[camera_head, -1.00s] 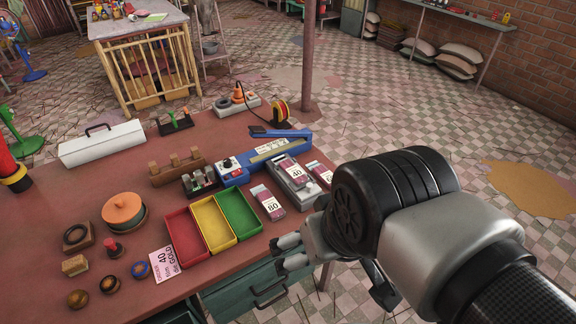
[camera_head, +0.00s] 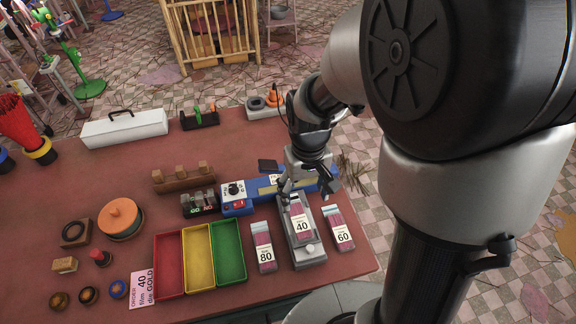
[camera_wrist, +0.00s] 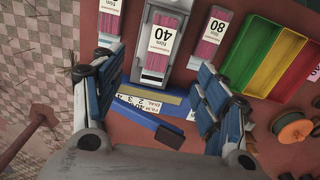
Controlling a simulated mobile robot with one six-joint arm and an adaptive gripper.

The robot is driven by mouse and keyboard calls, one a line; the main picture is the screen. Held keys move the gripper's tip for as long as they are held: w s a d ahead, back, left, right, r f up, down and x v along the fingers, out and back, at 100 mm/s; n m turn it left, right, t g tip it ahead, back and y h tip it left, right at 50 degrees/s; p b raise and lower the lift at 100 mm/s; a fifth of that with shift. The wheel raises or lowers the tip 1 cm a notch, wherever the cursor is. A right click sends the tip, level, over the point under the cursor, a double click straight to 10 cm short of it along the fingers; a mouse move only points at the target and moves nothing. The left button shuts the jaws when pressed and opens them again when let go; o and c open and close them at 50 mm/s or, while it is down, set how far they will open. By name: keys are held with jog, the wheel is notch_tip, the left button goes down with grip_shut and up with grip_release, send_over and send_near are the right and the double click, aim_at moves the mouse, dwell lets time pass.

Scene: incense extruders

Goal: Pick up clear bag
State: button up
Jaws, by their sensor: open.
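Several clear bags with pink contents and white labels lie near the table's front right. The one marked 40 (camera_head: 301,226) rests on a grey device (camera_head: 308,256). The bag marked 80 (camera_head: 263,248) lies to its left and the bag marked 60 (camera_head: 340,231) to its right. My gripper (camera_head: 304,190) is above the blue sealer (camera_head: 236,207), at the back end of the 40 bag. In the wrist view my gripper (camera_wrist: 163,85) is open and empty. The 40 bag (camera_wrist: 160,42) shows between and beyond its fingers, apart from them.
Red (camera_head: 169,265), yellow (camera_head: 199,258) and green (camera_head: 230,252) trays stand left of the bags. A wooden block rack (camera_head: 184,179) and a white toolbox (camera_head: 124,130) are behind. An order card (camera_head: 142,289) lies at the front.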

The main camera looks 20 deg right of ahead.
jog(key=b, duration=0.3)
send_over(300, 220)
jog(key=f, duration=0.9)
jog(key=shift+s+d+f, duration=0.1)
jog(key=shift+s+f, duration=0.1)
jog(key=shift+s, duration=0.2)
jog(key=shift+w+f+b, duration=0.2)
jog(key=shift+f+b, duration=0.35)
jog(key=shift+f, duration=0.8)
jog(key=shift+w+f+b, duration=0.15)
jog(key=shift+f+b, duration=0.35)
jog(key=shift+f, duration=0.85)
jog(key=shift+r, duration=0.1)
jog(key=c, duration=1.2)
jog(key=shift+o, duration=0.2)
jog(key=shift+r, duration=0.1)
